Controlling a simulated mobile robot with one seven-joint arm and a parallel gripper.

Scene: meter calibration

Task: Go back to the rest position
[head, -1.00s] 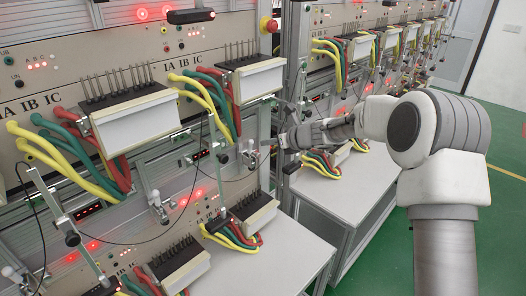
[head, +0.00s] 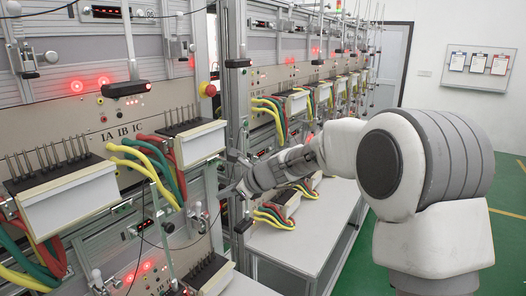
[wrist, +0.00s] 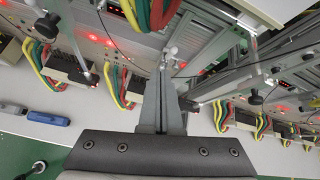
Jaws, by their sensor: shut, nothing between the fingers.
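My gripper (head: 229,186) is at the end of my arm, which reaches leftward from the right side of the head view. It is in front of the gap between the near meter rack (head: 110,120) and the far rack (head: 262,95). In the wrist view my gripper (wrist: 164,76) points up the picture, its two grey fingers together with nothing held. Rack posts and cables lie behind the fingertips; I cannot tell how far off they are.
White meters (head: 75,200) with red, green and yellow cables line the racks. A red emergency button (head: 208,89) sits on the near rack's edge. A blue-handled tool (wrist: 48,118) lies on a light shelf. Green floor (head: 508,190) is open at the right.

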